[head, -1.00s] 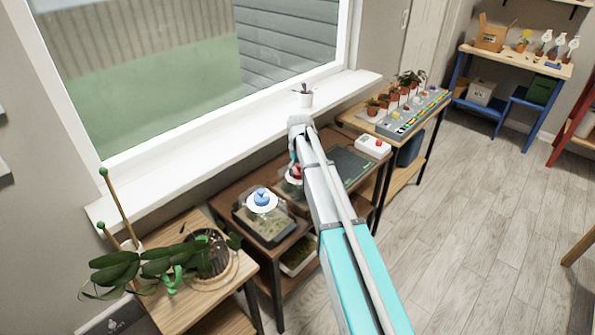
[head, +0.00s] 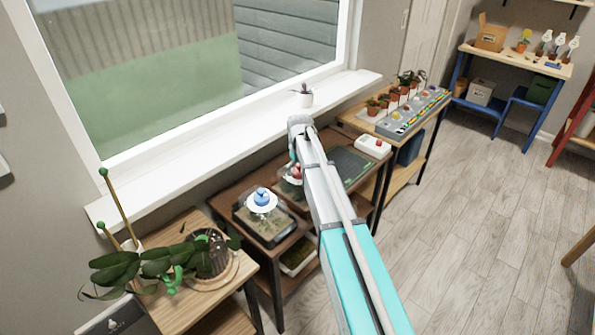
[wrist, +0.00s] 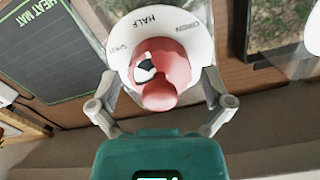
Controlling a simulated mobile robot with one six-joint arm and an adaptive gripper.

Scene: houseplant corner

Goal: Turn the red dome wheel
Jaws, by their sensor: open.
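The red dome wheel (wrist: 161,72) is in the middle of the wrist view, on a round white dial plate (wrist: 160,24) marked HALF, OPEN and a partly readable third word. A white and dark mark shows on the wheel. My gripper (wrist: 160,84) is open, with one finger on each side of the wheel; whether either finger touches it I cannot tell. In the head view the red wheel (head: 297,170) shows beside my arm, which partly hides it. My fingers are hidden there.
A blue wheel on a white plate (head: 262,199) tops a clear-lidded box to the left. The green heat mat (head: 352,165) lies to the right, with a white box with a red button (head: 373,147) beyond it. The windowsill (head: 222,136) runs behind.

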